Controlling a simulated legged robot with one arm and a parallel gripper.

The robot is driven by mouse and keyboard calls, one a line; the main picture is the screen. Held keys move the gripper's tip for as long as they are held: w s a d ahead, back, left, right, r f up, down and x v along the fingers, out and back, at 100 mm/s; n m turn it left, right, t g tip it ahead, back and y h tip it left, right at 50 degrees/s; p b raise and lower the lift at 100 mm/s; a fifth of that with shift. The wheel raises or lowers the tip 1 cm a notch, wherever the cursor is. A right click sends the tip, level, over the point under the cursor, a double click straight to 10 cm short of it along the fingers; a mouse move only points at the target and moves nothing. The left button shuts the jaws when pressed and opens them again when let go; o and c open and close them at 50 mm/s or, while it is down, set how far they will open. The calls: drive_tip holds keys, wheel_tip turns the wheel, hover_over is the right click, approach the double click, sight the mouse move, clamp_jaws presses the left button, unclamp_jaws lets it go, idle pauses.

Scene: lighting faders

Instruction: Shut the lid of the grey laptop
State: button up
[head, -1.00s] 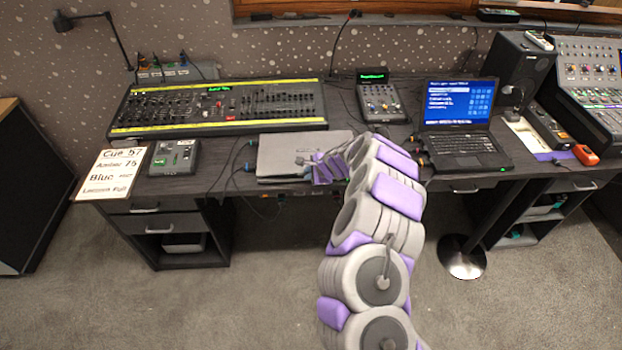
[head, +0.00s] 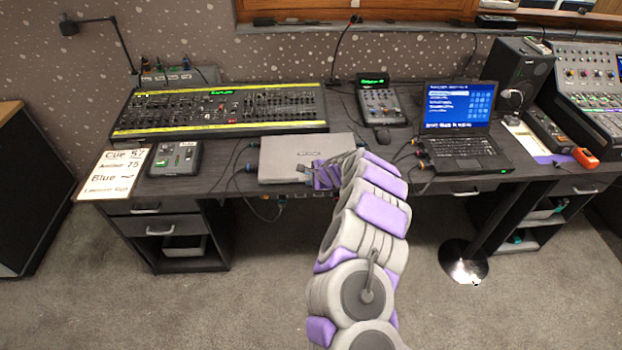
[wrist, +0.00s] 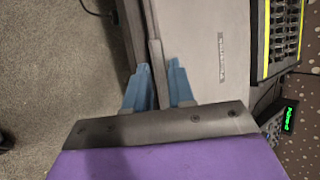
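The grey laptop (head: 285,152) lies on the desk left of the middle, its lid down flat or nearly flat over the base. I cannot tell whether a thin gap is left. In the wrist view its grey lid (wrist: 205,45) fills the area right of the fingers, with a small label on it. My gripper (wrist: 160,78) has two blue fingers with a narrow gap between them, at the laptop's front edge. Nothing is clearly held. In the head view my gripper (head: 318,172) is at the laptop's front right part, and my arm hides that corner.
A second, black laptop (head: 460,145) stands open with a blue screen to the right. A lighting console (head: 220,110) is behind the grey laptop, and a small mixer (head: 381,103) is behind right. Cables (head: 240,165) lie to its left. The desk's front edge is close.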

drive_tip(key=shift+o, duration=0.6)
drive_tip(key=shift+s+d+r, duration=0.25)
drive_tip(key=shift+r, duration=0.2)
drive_tip(key=p+v, duration=0.6)
drive_tip(key=v, duration=1)
drive_tip(key=shift+s, duration=0.1)
